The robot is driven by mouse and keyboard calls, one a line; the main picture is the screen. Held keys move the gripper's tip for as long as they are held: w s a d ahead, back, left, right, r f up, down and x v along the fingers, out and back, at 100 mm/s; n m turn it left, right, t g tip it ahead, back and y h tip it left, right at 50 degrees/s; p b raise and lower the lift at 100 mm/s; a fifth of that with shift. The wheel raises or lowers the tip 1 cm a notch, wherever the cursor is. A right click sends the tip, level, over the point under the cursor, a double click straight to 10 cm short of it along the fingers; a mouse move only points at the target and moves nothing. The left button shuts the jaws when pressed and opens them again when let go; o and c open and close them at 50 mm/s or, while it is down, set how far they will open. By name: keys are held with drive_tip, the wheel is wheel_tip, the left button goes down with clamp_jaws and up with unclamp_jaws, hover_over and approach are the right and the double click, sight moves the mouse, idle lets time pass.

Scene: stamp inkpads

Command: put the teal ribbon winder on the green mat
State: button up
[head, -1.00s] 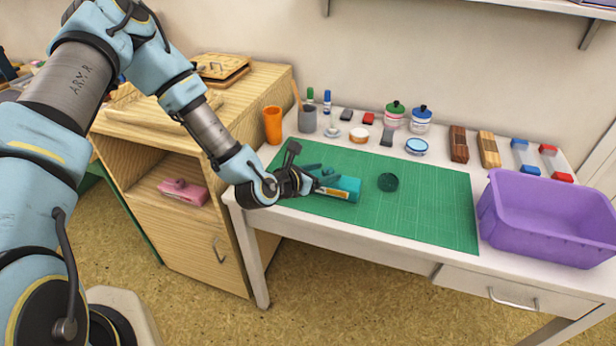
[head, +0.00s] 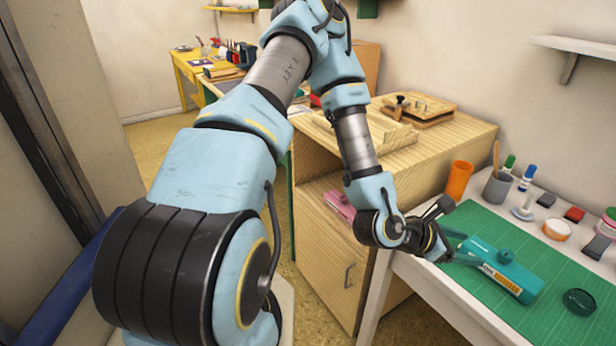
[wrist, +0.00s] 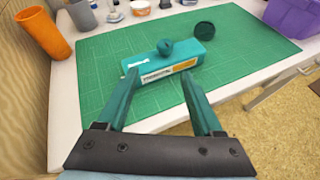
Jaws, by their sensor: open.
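The teal ribbon winder (head: 508,274), a box with a knob on top and a label on its side, lies on the green mat (head: 545,325). The winder also shows in the wrist view (wrist: 150,63), resting on the mat (wrist: 235,45). My gripper (head: 467,248) is at its left end in the head view. In the wrist view my gripper (wrist: 160,82) has its teal fingers spread wide, with the tips close to the winder's near side and nothing gripped between them. I cannot tell whether the tips touch it.
A dark green round piece (head: 579,302) lies on the mat beside the winder. An orange cup (head: 458,180) and a grey cup (head: 497,187) stand behind the mat. A wooden cabinet (head: 335,265) stands left of the table. A purple bin (wrist: 291,17) is at the wrist view's upper right.

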drive_tip(key=w+a+r+m+t+y, duration=0.1)
drive_tip(key=w+a+m+y, duration=0.4)
drive_tip(key=a, duration=0.5)
drive_tip(key=w+a+m+y, duration=0.3)
drive_tip(key=w+a+m, duration=0.35)
drive_tip(key=a, duration=0.35)
drive_tip(key=s+a+r+m+y, duration=0.2)
drive_tip(key=a+r+m, duration=0.2)
drive_tip(key=a, duration=0.5)
drive_tip(key=s+a+r+m+g+y, duration=0.1)
drive_tip(key=a+r+m, duration=0.3)
drive_tip(key=a+r, duration=0.4)
drive_tip(key=shift+s+a+g+y, duration=0.3)
drive_tip(key=shift+s+a+y, duration=0.2)
drive_tip(key=shift+a+y, duration=0.3)
